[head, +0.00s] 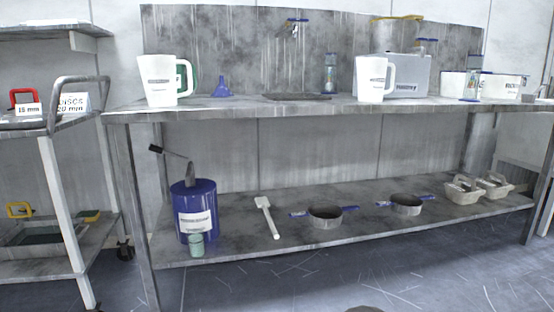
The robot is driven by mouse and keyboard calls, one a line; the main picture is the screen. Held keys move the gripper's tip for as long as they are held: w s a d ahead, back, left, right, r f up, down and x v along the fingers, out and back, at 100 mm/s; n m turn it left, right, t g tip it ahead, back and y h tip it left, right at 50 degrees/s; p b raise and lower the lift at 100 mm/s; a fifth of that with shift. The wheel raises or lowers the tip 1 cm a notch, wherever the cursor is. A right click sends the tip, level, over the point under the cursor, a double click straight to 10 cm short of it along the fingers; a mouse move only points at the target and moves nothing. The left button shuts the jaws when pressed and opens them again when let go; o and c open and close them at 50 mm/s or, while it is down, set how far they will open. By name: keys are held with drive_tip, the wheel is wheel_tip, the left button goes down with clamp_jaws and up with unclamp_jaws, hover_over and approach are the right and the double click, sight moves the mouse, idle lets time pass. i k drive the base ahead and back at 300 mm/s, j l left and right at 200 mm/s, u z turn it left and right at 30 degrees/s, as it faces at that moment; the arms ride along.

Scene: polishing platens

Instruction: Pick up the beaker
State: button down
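Two white handled jugs, either of which could be the beaker, stand upright on the metal bench (240,112). The left jug (157,82) has a small label and is close to the bench's left end, with a green-edged container (185,80) partly hidden behind it. The right jug (370,80) stands right of the middle, in front of a grey labelled box (409,75). I cannot tell which vessel the task means by the beaker. My gripper is not in view.
The bench also holds a blue funnel (222,86), bottles (330,74) and white bins (502,86). Its lower shelf (350,239) carries a blue drum (194,203), a white scoop (266,217), strainer-like pans (325,218) and trays (463,190). A cart (52,160) stands left. Floor in front is clear.

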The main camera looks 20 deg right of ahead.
sight(196, 237)
drive_tip(key=z, duration=0.25)
drive_tip(key=i+j+z, duration=0.1)
drive_tip(key=j+z, duration=0.3)
drive_tip(key=i+j+z, duration=0.1)
drive_tip(key=z, duration=0.3)
drive_tip(key=j+z, duration=0.5)
drive_tip(key=j, duration=0.5)
drive_tip(key=k+j+z, duration=0.1)
drive_tip(key=j, duration=0.45)
drive_tip(key=k+j, duration=0.1)
drive_tip(key=j, duration=0.5)
drive_tip(key=i+z, duration=0.05)
